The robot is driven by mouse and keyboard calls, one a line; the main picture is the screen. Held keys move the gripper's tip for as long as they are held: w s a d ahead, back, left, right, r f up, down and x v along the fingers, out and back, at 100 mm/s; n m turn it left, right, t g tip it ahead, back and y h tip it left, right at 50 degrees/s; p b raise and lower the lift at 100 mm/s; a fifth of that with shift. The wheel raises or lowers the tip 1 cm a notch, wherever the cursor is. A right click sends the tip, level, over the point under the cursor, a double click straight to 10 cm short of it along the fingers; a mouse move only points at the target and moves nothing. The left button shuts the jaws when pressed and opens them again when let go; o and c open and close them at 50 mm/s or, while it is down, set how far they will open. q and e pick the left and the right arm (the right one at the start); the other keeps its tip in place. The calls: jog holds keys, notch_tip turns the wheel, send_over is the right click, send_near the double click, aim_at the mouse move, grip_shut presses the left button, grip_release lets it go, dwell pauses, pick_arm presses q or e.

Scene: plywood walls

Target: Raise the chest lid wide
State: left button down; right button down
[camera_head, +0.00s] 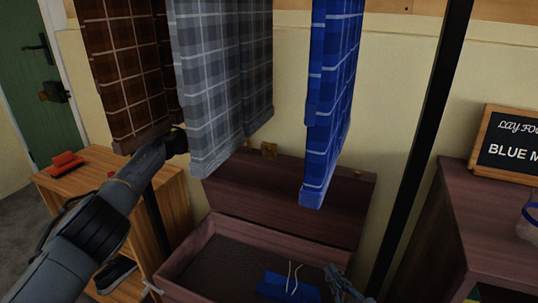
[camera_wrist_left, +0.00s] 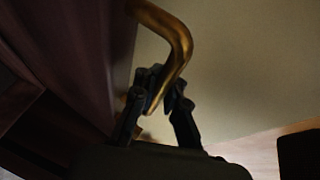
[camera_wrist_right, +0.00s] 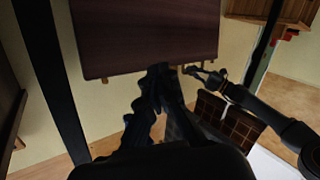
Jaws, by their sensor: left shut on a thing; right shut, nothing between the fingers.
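The dark reddish-brown chest (camera_head: 182,262) stands below the hanging clothes in the head view. Its lid (camera_head: 290,197) is raised at the back near the wall, partly hidden by the clothes. The lid also shows as a dark panel in the right wrist view (camera_wrist_right: 150,35). My left gripper (camera_wrist_left: 165,92) is shut on a brass handle (camera_wrist_left: 172,35). In the head view its fingers are hidden behind the grey plaid garment. My right gripper (camera_head: 340,285) is shut and empty over the chest's right front; its fingers fill the middle of the right wrist view (camera_wrist_right: 158,88).
Brown (camera_head: 122,70), grey (camera_head: 210,85) and blue (camera_head: 333,95) plaid garments hang above the chest. A blue item (camera_head: 275,287) lies inside. A black post (camera_head: 425,140) and dark cabinet (camera_head: 450,230) stand right. A wooden shelf unit (camera_head: 175,200) stands left.

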pick_arm(q)
jog(key=shift+w+a+r, duration=0.1)
jog(key=shift+a+r, duration=0.1)
jog(key=shift+r, duration=0.1)
pick_arm(e)
jog(key=w+a+r+n+t+y, duration=0.1)
jog(key=w+a+r+n+y, duration=0.1)
jog(key=w+a+r+n, duration=0.4)
jog(key=n+y, duration=0.2)
jog(key=n, duration=0.9)
send_near(272, 150)
jog(key=shift+t, duration=0.4)
jog(key=w+a, duration=0.1)
jog(key=w, duration=0.1)
jog(key=w+a, duration=0.2)
jog(key=shift+w+a+f, duration=0.1)
jog(key=shift+w, duration=0.05)
jog(key=shift+w+d, duration=0.2)
jog(key=shift+w, duration=0.35)
